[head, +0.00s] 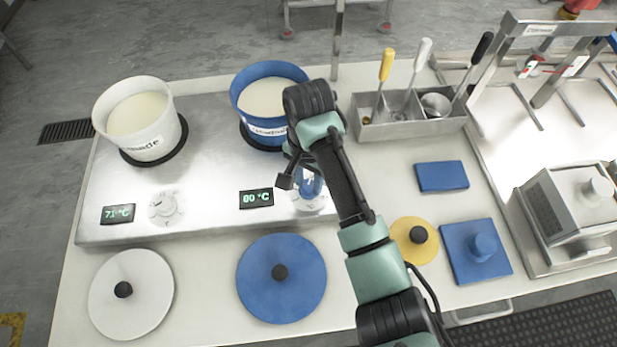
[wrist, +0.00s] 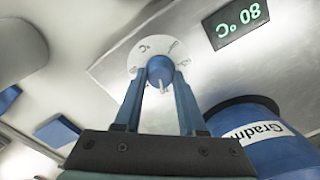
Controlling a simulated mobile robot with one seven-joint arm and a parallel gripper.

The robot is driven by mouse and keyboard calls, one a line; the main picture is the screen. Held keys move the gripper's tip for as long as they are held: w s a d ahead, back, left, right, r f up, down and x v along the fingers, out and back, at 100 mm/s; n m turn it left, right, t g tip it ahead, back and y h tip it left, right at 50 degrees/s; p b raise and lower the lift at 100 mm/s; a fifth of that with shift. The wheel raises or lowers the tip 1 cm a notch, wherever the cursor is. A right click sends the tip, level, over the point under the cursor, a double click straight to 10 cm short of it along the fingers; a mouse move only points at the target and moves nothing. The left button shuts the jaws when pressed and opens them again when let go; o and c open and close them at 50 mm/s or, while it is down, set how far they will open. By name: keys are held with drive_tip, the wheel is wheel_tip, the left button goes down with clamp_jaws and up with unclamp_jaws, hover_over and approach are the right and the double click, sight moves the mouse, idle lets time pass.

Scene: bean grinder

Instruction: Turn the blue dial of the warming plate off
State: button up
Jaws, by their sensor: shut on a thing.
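The warming plate (head: 205,185) is a silver slab with two dials on its front part. The blue dial (head: 309,184) is at its right front, partly behind my arm in the head view. In the wrist view the blue dial (wrist: 159,70) sits at the centre of a white marked disc, with a pale pointer on it. My gripper (wrist: 160,78) has its two blue fingers closed on either side of the dial. The display (head: 256,198) next to it reads 80 °C.
A white pot (head: 148,142) and a blue pot (head: 262,122) stand on the plate. A white dial (head: 164,207) and a 71 °C display are at left. White (head: 146,292) and blue (head: 296,256) round lids lie in front. A utensil holder (head: 390,127) stands right of my arm.

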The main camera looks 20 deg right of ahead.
clamp_jaws()
drive_tip(key=shift+r+p, duration=0.1)
drive_tip(key=shift+p, duration=0.25)
drive_tip(key=shift+r+n+p, duration=0.15)
drive_tip(key=shift+n+p, duration=0.85)
drive_tip(key=shift+p, duration=0.05)
drive_tip(key=n+p, duration=0.3)
drive_tip(key=n, duration=0.2)
drive_tip(key=shift+p, duration=0.4)
drive_tip(key=n+p, duration=0.2)
drive_tip(key=n, duration=0.2)
drive_tip(key=shift+n, duration=0.4)
drive_tip(key=n+p, duration=0.1)
drive_tip(key=n, duration=0.3)
drive_tip(key=shift+n+p, duration=0.3)
drive_tip(key=shift+p, duration=0.05)
drive_tip(key=n+p, duration=0.1)
drive_tip(key=n, duration=0.5)
drive_tip(key=shift+w, duration=0.1)
drive_tip(key=n+p, duration=0.1)
drive_tip(key=n, duration=0.5)
drive_tip(key=shift+n, duration=0.3)
